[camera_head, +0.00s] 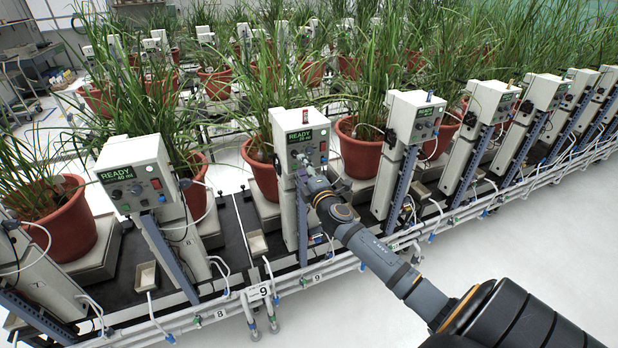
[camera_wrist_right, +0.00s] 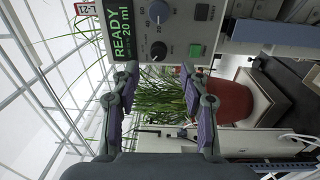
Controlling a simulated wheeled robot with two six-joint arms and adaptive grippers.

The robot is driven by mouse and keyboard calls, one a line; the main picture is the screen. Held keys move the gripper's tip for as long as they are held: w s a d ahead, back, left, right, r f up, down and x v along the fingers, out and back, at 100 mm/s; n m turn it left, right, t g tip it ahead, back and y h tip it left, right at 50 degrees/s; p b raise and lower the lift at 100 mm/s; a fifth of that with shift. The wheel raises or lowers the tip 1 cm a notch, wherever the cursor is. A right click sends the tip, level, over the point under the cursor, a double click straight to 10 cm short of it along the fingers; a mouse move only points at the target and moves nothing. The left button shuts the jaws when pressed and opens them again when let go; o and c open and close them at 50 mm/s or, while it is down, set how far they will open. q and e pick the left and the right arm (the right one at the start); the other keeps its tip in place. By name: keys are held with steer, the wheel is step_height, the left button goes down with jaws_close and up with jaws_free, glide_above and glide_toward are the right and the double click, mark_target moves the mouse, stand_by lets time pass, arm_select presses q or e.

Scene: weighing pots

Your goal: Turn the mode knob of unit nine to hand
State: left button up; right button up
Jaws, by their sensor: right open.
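Unit nine's pale control box (camera_head: 299,128) stands on its post, with a green display reading READY 20 ml. Its front panel (camera_wrist_right: 178,30) fills the top of the right wrist view. It carries a grey knob (camera_wrist_right: 158,11), a darker knob (camera_wrist_right: 158,50) below it, a green button (camera_wrist_right: 195,50) and a dark red-lit switch (camera_wrist_right: 202,12). My left gripper is not in view.
Unit eight's box (camera_head: 135,172) stands to the left, and another box (camera_head: 413,115) to the right. Potted plants stand behind, one in a terracotta pot (camera_wrist_right: 232,100). White pipes with number tags such as 9 (camera_head: 263,291) run along the front. The pale floor in front is clear.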

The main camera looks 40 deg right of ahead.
steer(key=v, duration=0.7)
steer(key=shift+s+r, duration=0.1)
steer(key=s+d+f+m+g+b, duration=0.1)
steer(key=s+d+f+m+g, duration=0.2)
steer(key=f, duration=0.9)
steer(key=s+d+f+m+g, duration=0.1)
steer(key=s+f+m+g, duration=0.3)
steer(key=f, duration=0.8)
steer(key=s+d+f+g+b, duration=0.15)
steer(key=s+f, duration=0.35)
steer(key=f, duration=0.7)
steer(key=s+a+f+m+g, duration=0.2)
steer(key=s+f+m+g, duration=0.1)
steer(key=s+f, duration=0.7)
steer(key=s+a+f+m+g+y, duration=0.1)
steer(key=s+a+f, duration=0.4)
steer(key=s, duration=0.3)
steer(key=s+a+f+m+g+y, duration=0.1)
steer(key=s+a+f+m+g, duration=0.1)
steer(key=s+a+f, duration=0.2)
steer(key=s+a+f+m+g+y, duration=0.1)
steer(key=s+a+f, duration=0.4)
steer(key=s, duration=0.6)
step_height(320, 180, down, 2)
steer(key=shift+s+a+f+m+g, duration=0.2)
steer(key=shift+s+a+m+g, duration=0.15)
steer(key=shift+m+g, duration=0.35)
